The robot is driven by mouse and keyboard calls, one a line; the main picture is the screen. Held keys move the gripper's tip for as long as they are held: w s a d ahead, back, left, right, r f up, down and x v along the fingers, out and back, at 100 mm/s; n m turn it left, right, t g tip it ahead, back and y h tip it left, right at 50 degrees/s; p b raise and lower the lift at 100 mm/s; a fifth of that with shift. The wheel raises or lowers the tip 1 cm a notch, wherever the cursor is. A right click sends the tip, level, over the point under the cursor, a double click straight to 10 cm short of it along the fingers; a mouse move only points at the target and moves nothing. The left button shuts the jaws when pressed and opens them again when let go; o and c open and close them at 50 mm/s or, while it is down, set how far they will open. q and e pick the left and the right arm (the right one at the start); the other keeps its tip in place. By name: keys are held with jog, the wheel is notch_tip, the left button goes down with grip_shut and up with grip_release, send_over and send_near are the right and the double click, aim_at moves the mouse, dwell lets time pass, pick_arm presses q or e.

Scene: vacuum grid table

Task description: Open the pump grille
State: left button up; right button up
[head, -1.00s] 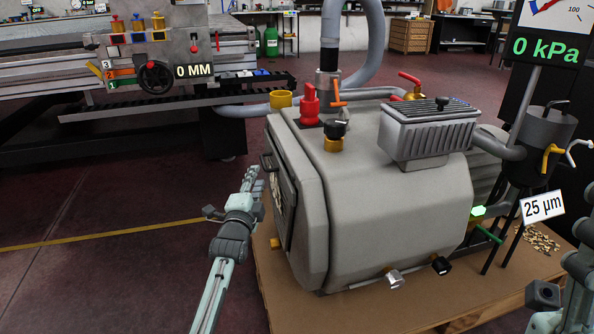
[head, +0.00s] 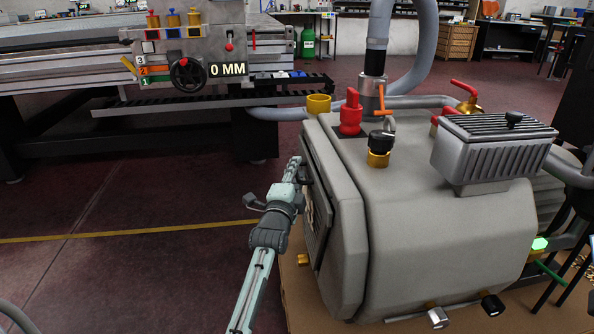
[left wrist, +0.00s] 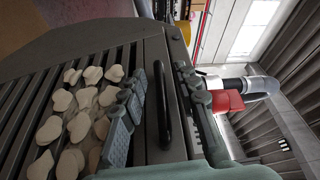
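The grey pump (head: 440,220) stands on a brown board. Its grille (head: 318,205) is the dark panel on the left end and appears closed; it is seen nearly edge-on. In the left wrist view the slatted grille (left wrist: 72,62) carries several pale chips (left wrist: 80,125). The black bar handle (left wrist: 163,105) runs along the grille's edge; in the head view the handle (head: 306,174) is partly behind my gripper. My left gripper (head: 296,165) is beside it. In the left wrist view the gripper (left wrist: 160,108) is open, with one finger on each side of the handle. My right gripper is not in view.
A red-handled valve (head: 351,112) and a black knob (head: 381,142) stand on top of the pump. The grid table (head: 70,75) is behind. The floor (head: 130,270) left of the pump is clear.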

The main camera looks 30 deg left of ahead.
pick_arm(q)
grip_shut()
dwell(0.5)
